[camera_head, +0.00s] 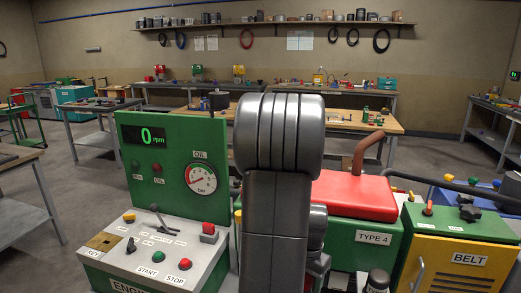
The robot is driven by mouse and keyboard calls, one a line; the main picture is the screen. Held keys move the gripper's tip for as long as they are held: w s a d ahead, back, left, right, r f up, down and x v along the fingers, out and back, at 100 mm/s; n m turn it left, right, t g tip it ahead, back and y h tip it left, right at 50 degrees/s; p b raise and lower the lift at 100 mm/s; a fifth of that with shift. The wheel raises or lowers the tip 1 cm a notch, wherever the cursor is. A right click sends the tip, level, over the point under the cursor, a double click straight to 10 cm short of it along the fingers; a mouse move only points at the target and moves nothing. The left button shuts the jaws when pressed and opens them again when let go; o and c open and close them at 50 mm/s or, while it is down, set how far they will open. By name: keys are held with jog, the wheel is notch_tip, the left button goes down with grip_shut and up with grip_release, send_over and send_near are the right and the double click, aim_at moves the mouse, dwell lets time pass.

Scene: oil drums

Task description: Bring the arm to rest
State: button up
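My grey arm (278,150) stands upright in the middle of the camera_head view, its thick ribbed joint at the top. I see no gripper fingers; my gripper is out of view or hidden behind the arm. The arm covers part of the engine unit with the red top (352,196) labelled TYPE 4. Left of the arm is a green control panel (135,180) whose display reads 0 rpm, with an oil gauge (201,178). Its grey sloped console (150,245) has a lever, buttons and a key plate.
A yellow cabinet (455,268) marked BELT stands at the right, close to the engine unit. A wooden workbench (350,122) is behind the arm. More benches stand along the back wall under a shelf (275,24). Open floor (85,190) shows at the left.

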jog(key=shift+m, duration=0.6)
jog(key=shift+r+m, duration=0.35)
jog(key=shift+m, duration=0.05)
notch_tip(320, 180, up, 14)
jog(key=f, duration=0.1)
notch_tip(320, 180, down, 14)
jog(key=shift+r, duration=0.2)
jog(key=shift+f+n, duration=0.1)
jog(key=shift+n, duration=0.2)
jog(key=n, duration=0.6)
jog(key=m, duration=0.6)
jog(key=shift+m, duration=0.4)
jog(key=m, duration=0.6)
